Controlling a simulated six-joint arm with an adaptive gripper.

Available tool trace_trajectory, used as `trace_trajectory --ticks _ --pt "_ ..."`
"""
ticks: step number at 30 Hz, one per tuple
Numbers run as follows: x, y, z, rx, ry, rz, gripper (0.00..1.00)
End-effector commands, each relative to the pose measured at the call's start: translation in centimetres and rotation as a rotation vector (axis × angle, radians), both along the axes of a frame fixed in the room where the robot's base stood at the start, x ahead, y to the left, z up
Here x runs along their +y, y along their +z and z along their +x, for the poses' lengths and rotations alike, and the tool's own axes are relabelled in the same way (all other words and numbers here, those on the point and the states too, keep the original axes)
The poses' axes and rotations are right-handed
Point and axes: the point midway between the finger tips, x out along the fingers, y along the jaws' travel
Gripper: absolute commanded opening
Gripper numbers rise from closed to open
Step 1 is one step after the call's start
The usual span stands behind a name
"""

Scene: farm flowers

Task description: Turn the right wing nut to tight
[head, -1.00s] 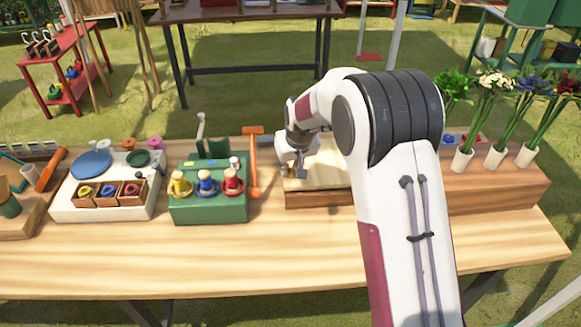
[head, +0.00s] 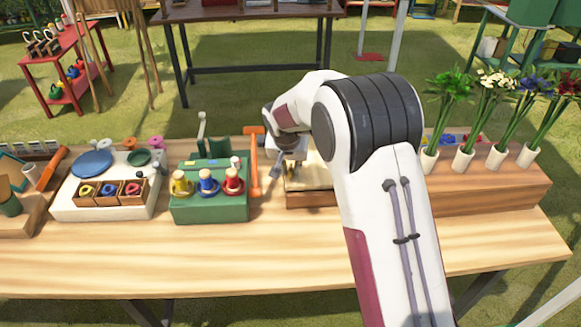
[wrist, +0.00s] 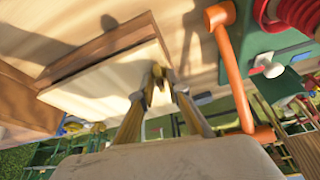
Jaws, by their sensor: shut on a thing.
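A pale wooden plate (head: 316,176) lies on a brown wooden block on the bench; my arm hides its right part in the head view. The plate also shows in the wrist view (wrist: 95,85). At the plate's edge in the wrist view is a small brass wing nut (wrist: 157,71). My gripper (wrist: 160,86) is shut on it, one finger on each side, with the fingertips close to the plate. In the head view my gripper (head: 291,175) is over the plate's left part and hides the nut. A second wing nut is not visible.
An orange-handled tool (head: 254,150) stands close left of my gripper, also seen in the wrist view (wrist: 232,65). Left of it is a green block (head: 208,207) with yellow, blue and red knobs. Flowers in white vases (head: 464,157) stand right. The bench front is clear.

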Motion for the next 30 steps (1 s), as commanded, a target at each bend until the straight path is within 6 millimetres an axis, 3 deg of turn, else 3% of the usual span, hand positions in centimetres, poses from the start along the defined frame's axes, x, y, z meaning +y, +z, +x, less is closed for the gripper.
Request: trace_trajectory --ticks 30 --pt "0.40 0.40 0.34 -0.006 -0.549 0.002 0.00"
